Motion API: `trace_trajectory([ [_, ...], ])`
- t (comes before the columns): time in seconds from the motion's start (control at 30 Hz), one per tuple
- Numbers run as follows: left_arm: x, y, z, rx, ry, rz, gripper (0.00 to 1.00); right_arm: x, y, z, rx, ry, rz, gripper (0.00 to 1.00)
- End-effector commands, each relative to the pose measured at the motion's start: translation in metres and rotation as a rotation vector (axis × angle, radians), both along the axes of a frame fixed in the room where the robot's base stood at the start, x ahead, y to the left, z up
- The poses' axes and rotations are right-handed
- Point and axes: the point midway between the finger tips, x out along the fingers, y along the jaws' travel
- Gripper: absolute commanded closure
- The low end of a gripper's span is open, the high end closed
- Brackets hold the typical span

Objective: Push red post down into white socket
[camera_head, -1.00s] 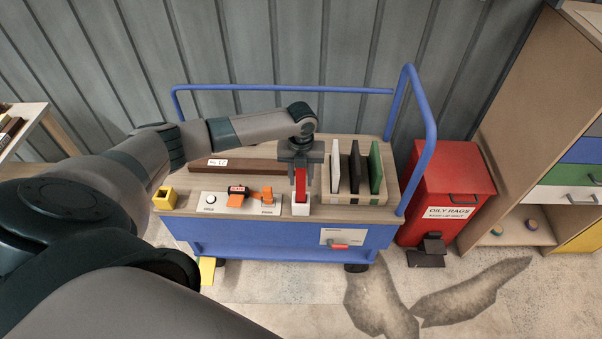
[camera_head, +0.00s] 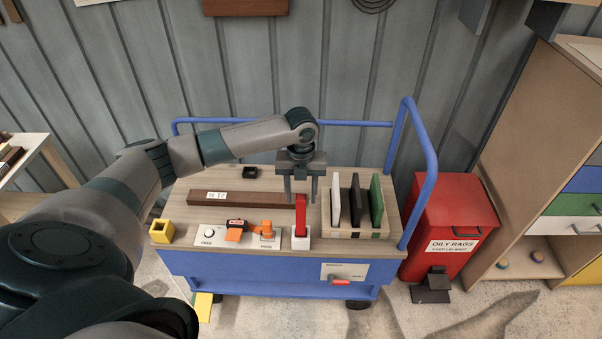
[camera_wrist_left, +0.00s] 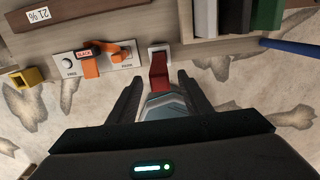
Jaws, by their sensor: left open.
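The red post (camera_head: 301,214) stands upright in the white socket (camera_head: 300,239) at the front edge of the cart top. In the left wrist view the red post (camera_wrist_left: 158,72) shows beyond my fingers, with the white socket (camera_wrist_left: 159,48) behind it. My left gripper (camera_head: 301,199) is open, its fingers pointing down, above and around the top of the post or just behind it; the exact depth is hard to tell. It holds nothing. In the left wrist view its two fingers (camera_wrist_left: 160,92) are spread on either side of the post's line. My right gripper is out of view.
A panel with orange clamps (camera_head: 238,234) lies left of the socket, and a yellow block (camera_head: 161,231) beyond it. A rack with white, black and green boards stands to the right (camera_head: 356,233). A brown bar (camera_head: 240,199) lies behind. Blue rails (camera_head: 428,170) edge the cart.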

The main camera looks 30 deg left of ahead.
Motion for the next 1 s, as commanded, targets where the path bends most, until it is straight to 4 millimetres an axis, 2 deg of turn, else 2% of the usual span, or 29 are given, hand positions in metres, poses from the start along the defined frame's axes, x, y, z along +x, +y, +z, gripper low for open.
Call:
trace_trajectory([
  [0.3, 0.001, 0.0, 0.062, -0.001, -0.003, -0.001, 0.55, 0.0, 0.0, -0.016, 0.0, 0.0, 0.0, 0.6],
  [0.5, 0.0, 0.0, 0.086, 0.001, -0.001, -0.001, 0.55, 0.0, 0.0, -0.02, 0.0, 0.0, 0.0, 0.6],
  [0.7, -0.001, 0.0, 0.095, 0.0, 0.001, 0.0, 0.55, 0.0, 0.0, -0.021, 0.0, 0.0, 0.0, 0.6],
  [1.0, -0.001, 0.0, 0.095, 0.0, 0.001, 0.0, 0.55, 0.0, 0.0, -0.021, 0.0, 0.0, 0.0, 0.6],
])
